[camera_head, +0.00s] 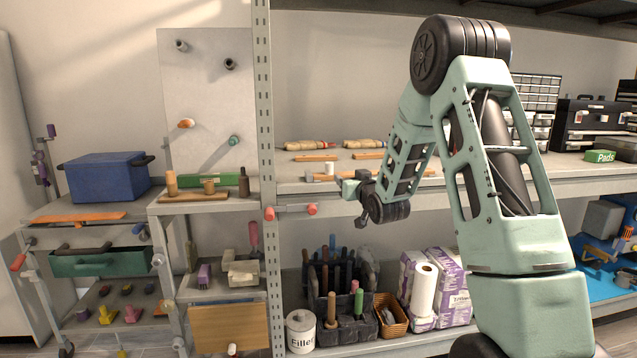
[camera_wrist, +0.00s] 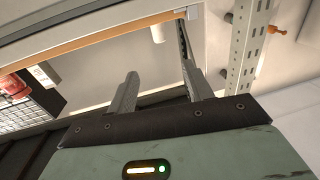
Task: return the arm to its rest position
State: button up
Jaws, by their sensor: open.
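My arm (camera_head: 430,150) is pale green with black joints. It rises at the right of the head view, bends at a high elbow and comes down toward the rack. My gripper (camera_head: 354,185) is at its lower end, in front of the middle shelf edge, and its fingers are small and hard to make out there. In the wrist view my gripper (camera_wrist: 160,88) shows two grey fingers spread wide apart with nothing between them.
The metal rack (camera_head: 263,120) stands close behind my gripper. Its middle shelf holds wooden-handled tools (camera_head: 306,146) and a green Pads box (camera_head: 600,156). Below are a Filler tin (camera_head: 301,332), a wicker basket (camera_head: 391,314) and a paper roll (camera_head: 424,290). A blue box (camera_head: 105,178) stands left.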

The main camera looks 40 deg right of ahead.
jog(key=w+a+n+g+y+p, duration=0.2)
jog(key=a+y, duration=0.3)
jog(key=a, duration=1.2)
jog(key=s+a+f+n+g+y, duration=0.1)
jog(key=s+a+n+g+y, duration=0.15)
jog(key=a, duration=0.55)
jog(key=s+a+f+n+g+y, duration=0.15)
jog(key=s+a, duration=0.25)
jog(key=a, duration=0.5)
jog(key=s+a+f+n+g+p, duration=0.15)
jog(key=s+a+g, duration=0.25)
jog(key=s+a, duration=0.45)
jog(key=s+a+n+g+p, duration=0.1)
jog(key=s+a+n+g, duration=0.1)
jog(key=s, duration=1)
jog(key=s+a+n+g+h, duration=0.1)
jog(key=s+a+g, duration=0.3)
jog(key=s, duration=0.7)
jog(key=shift+s+r+n+g+h+p, duration=0.35)
jog(key=shift+r+n+p, duration=0.1)
jog(key=shift+n, duration=0.3)
